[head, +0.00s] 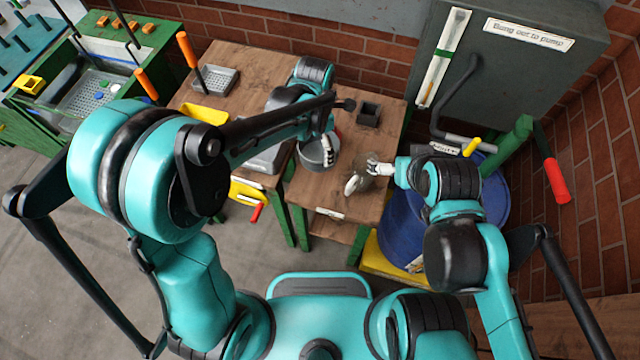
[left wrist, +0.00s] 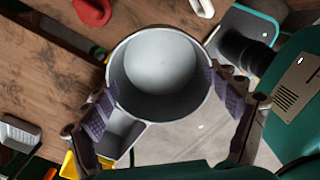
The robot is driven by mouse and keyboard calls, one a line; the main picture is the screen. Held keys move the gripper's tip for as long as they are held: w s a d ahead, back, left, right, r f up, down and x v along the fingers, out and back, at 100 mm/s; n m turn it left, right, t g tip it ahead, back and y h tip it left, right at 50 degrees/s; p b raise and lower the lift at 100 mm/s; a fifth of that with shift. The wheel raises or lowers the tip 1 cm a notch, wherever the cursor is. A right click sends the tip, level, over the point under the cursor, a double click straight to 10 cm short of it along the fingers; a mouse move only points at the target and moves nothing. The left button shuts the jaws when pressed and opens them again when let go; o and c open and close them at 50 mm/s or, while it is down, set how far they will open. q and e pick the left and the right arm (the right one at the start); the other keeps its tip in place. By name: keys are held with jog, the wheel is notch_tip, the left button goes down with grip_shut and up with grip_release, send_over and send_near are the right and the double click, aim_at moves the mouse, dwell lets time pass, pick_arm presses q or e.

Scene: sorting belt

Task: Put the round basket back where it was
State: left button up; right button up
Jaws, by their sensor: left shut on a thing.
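The round basket (head: 314,157) is a grey, round, open-topped vessel near the middle of the wooden tables in the head view. In the left wrist view the round basket (left wrist: 160,62) looks empty, with a pale inside. My left gripper (left wrist: 162,84) has its two padded fingers on opposite sides of the basket's wall and is shut on it. In the head view my left gripper (head: 328,147) partly hides the basket. I cannot tell whether the basket touches the tabletop. My right gripper (head: 374,168) is over the right table, close to a small pale object (head: 354,184); its finger opening is unclear.
A grey tray (head: 262,160) lies left of the basket. A small black box (head: 369,114) stands behind, to the right. A blue drum (head: 400,232) and a dark cabinet (head: 500,70) bound the right side. Bare wood (head: 318,192) shows in front of the basket.

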aim_at(319, 156)
pick_arm(q)
notch_tip(319, 156, down, 5)
jog(key=b, duration=0.3)
jog(key=shift+a+r+b, duration=0.1)
jog(key=shift+r+b, duration=0.1)
jog(key=shift+b, duration=0.1)
jog(key=shift+f+b, duration=0.55)
jog(key=shift+f, duration=0.05)
notch_tip(319, 156, down, 9)
jog(key=b, duration=0.3)
jog(key=shift+f+b, duration=0.15)
jog(key=shift+b, duration=0.25)
jog(key=shift+f, duration=0.25)
jog(key=shift+f, duration=0.15)
jog(key=o, duration=1)
